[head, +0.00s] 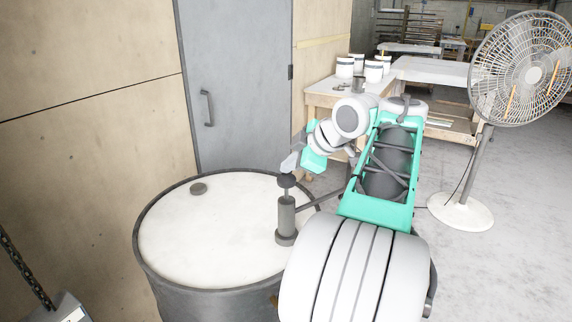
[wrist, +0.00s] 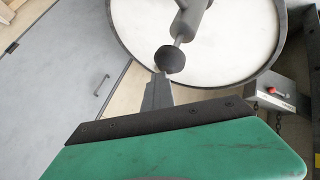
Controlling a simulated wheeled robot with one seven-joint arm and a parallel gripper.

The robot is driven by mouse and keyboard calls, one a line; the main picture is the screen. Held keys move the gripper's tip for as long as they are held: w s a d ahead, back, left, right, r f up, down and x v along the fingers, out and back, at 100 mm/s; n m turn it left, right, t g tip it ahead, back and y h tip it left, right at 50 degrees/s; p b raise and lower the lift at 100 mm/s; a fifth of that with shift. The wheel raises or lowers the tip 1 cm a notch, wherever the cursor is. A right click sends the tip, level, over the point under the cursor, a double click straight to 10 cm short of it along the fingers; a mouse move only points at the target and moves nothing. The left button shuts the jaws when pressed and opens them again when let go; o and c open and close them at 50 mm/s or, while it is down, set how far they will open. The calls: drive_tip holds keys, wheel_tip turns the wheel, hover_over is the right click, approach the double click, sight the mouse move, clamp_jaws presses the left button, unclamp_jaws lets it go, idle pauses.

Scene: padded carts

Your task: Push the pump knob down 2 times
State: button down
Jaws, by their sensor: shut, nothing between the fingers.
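The pump (head: 286,217) is a grey cylinder standing upright on the white lid of a dark drum (head: 215,290). Its dark round knob (head: 286,180) sits on top of a thin rod, with a length of rod showing below it. In the wrist view the knob (wrist: 169,59) is a dark ball just beyond my fingertips. My gripper (head: 288,166) is shut and empty, with its tip right at the top of the knob. I cannot tell whether the tip touches the knob. The wrist view also shows my gripper (wrist: 157,92), its fingers together.
A grey door (head: 240,80) stands behind the drum. A small cap (head: 198,188) lies on the lid. A workbench (head: 325,97) with several white pots and a large standing fan (head: 520,70) are at the right. The lid's left part is clear.

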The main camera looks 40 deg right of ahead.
sight(290, 175)
drive_tip(key=shift+f+b, duration=0.85)
drive_tip(key=shift+f, duration=0.2)
idle(0.4)
drive_tip(key=shift+r, duration=0.15)
drive_tip(key=shift+r+p, duration=2.95)
drive_tip(key=shift+r, duration=0.2)
drive_tip(key=shift+r, duration=0.1)
wheel_tip(290, 175, up, 5)
drive_tip(key=p, duration=0.4)
